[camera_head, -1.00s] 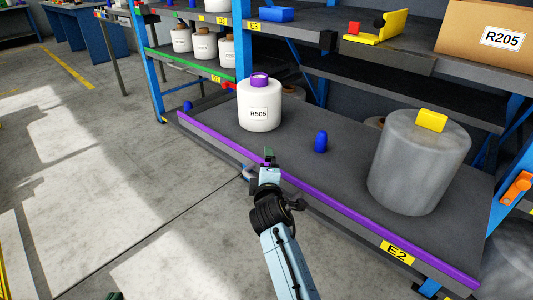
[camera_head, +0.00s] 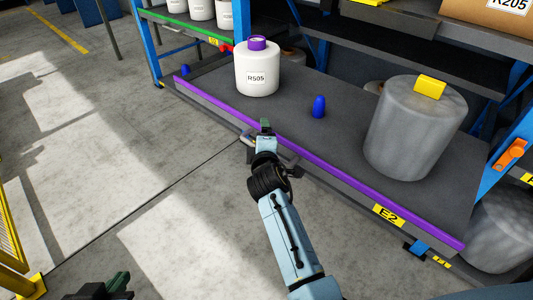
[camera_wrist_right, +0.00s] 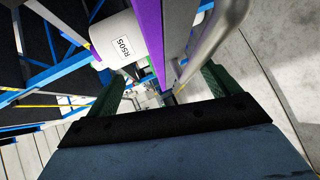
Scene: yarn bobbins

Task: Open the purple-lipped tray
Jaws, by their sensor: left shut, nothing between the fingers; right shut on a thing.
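The purple-lipped tray (camera_head: 336,167) is a low dark-grey shelf tray labelled E2 (camera_head: 388,215). A white bobbin marked R505 (camera_head: 257,72), a blue cone (camera_head: 318,107) and a large grey wrapped bobbin (camera_head: 414,128) stand on it. My right gripper (camera_head: 265,128) is at the tray's front, shut on its metal handle (camera_wrist_right: 212,35). In the right wrist view the bar runs between its green fingers (camera_wrist_right: 165,95), beside the purple lip (camera_wrist_right: 147,35). My left gripper (camera_head: 108,288) is low at the bottom left, shut and empty, partly cut off.
Blue uprights (camera_head: 505,150) flank the tray at both ends. A green-edged shelf (camera_head: 185,28) with white bobbins is at the upper left. A yellow guard (camera_head: 14,240) stands at the left edge. The concrete floor in front is clear.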

